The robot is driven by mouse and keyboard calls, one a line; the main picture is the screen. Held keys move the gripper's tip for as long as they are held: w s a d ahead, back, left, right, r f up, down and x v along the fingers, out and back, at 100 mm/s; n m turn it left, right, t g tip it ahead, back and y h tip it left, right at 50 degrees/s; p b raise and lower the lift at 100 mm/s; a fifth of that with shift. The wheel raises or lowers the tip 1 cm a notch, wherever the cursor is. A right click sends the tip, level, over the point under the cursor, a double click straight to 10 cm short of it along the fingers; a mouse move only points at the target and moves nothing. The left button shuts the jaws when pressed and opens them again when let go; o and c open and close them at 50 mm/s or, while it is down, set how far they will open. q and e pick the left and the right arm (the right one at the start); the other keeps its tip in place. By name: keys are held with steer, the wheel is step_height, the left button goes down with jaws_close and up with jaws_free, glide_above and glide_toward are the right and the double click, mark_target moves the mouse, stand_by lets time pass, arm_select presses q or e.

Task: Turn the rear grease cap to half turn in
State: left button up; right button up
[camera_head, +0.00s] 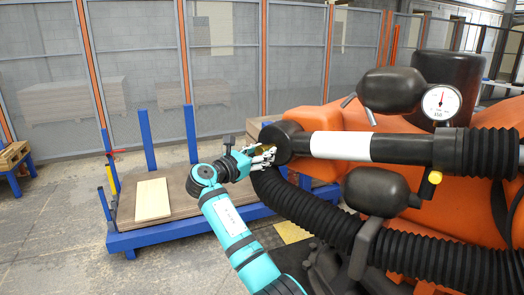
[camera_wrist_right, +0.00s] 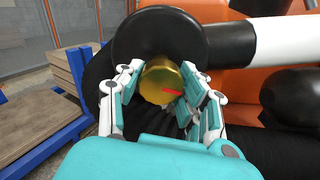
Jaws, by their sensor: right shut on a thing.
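The rear grease cap is a short gold cylinder (camera_wrist_right: 160,82) with a red mark on its face, in the right wrist view. It sits at the centre of a black round end piece (camera_wrist_right: 160,32), which also shows in the head view (camera_head: 283,142). The red mark points to the right and slightly down. My right gripper (camera_head: 262,155) reaches this end piece from the left. In the right wrist view its fingers (camera_wrist_right: 160,88) lie on both sides of the cap, shut on it. My left gripper is not in view.
A large orange machine (camera_head: 320,122) with black hoses (camera_head: 310,210) and a pressure gauge (camera_head: 441,102) fills the right side. A blue-framed cart (camera_head: 150,240) carrying a pale board (camera_head: 152,199) stands behind my right arm. Mesh fencing (camera_head: 135,70) runs along the back. Open floor lies at the left.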

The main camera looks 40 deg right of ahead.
steer(key=m, duration=0.3)
steer(key=shift+m, duration=0.3)
steer(key=m+b, duration=0.1)
steer(key=m, duration=0.2)
steer(key=shift+f+m+b, duration=0.1)
steer(key=shift+m+b, duration=0.3)
steer(key=m+b, duration=0.2)
steer(key=m, duration=0.2)
steer(key=shift+w+m+b, duration=0.1)
steer(key=shift+m+b, duration=1.2)
steer(key=shift+m, duration=0.7)
steer(key=o, duration=1.2)
steer(key=shift+r, duration=0.2)
steer(key=a, duration=0.4)
steer(key=s+a, duration=0.1)
steer(key=a, duration=0.3)
steer(key=s+a, duration=0.1)
steer(key=a, duration=0.3)
